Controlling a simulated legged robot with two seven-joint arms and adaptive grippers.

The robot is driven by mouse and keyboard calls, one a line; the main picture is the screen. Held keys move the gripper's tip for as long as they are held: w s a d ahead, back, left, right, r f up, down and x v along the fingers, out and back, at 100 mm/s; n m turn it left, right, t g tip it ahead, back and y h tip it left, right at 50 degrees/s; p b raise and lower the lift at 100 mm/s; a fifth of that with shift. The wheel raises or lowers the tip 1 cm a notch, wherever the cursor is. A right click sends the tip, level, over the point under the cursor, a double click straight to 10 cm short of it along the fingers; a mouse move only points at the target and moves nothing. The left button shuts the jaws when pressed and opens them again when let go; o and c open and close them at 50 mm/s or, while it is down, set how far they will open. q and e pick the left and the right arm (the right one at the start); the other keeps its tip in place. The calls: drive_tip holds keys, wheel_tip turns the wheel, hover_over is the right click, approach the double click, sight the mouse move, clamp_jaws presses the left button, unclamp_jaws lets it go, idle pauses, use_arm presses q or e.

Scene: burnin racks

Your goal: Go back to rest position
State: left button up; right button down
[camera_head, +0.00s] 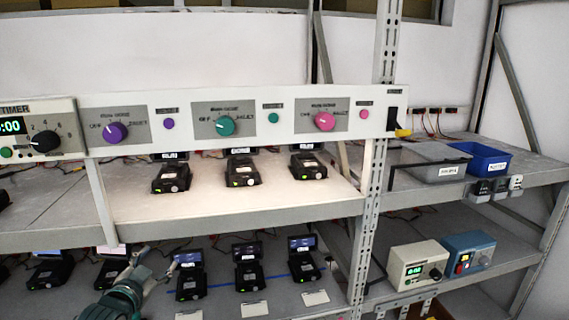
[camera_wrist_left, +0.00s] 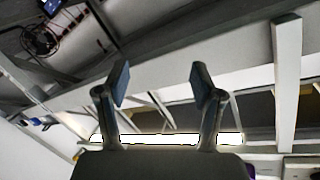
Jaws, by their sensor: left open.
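My left gripper (camera_head: 152,267) is at the lower left in the head view, in front of the lower shelf of the rack. In the left wrist view its two fingers (camera_wrist_left: 158,85) stand apart with nothing between them. Behind them are rack beams and the underside of a shelf. My right gripper is in neither view.
Black devices (camera_head: 248,278) stand in a row on the lower shelf, near my left gripper. More devices (camera_head: 241,172) stand on the shelf above, under a knob panel (camera_head: 187,124). A rack post (camera_head: 371,190) rises at centre right. A blue bin (camera_head: 487,158) sits on the right shelf.

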use_arm(q)
drive_tip(key=s+d+f+n+g, duration=0.15)
drive_tip(key=s+f, duration=0.25)
drive_tip(key=f, duration=0.7)
drive_tip(key=s+d+f+g, duration=0.3)
drive_tip(key=f, duration=0.9)
drive_tip(key=s+d+f+n+g, duration=0.15)
drive_tip(key=s+f, duration=0.25)
drive_tip(key=f, duration=0.7)
drive_tip(key=s+d+f+n+g, duration=0.1)
drive_tip(key=s+d+f+g, duration=0.15)
drive_tip(key=s+f, duration=0.7)
drive_tip(key=s+d+f+g, duration=0.1)
drive_tip(key=s+f+g, duration=0.45)
drive_tip(key=s, duration=0.75)
drive_tip(key=s+f+b, duration=0.2)
drive_tip(key=f+b, duration=0.1)
drive_tip(key=f, duration=1.5)
drive_tip(key=s+f+b, duration=0.2)
drive_tip(key=f+b, duration=0.1)
drive_tip(key=f, duration=1.4)
drive_tip(key=s+a+f+g+b, duration=0.1)
drive_tip(key=s+a+f+b, duration=0.1)
drive_tip(key=s+f, duration=1.4)
wheel_tip(320, 180, down, 2)
drive_tip(key=shift+s+a+f+b, duration=0.2)
drive_tip(key=shift+a+b, duration=0.15)
drive_tip(key=shift+b, duration=0.4)
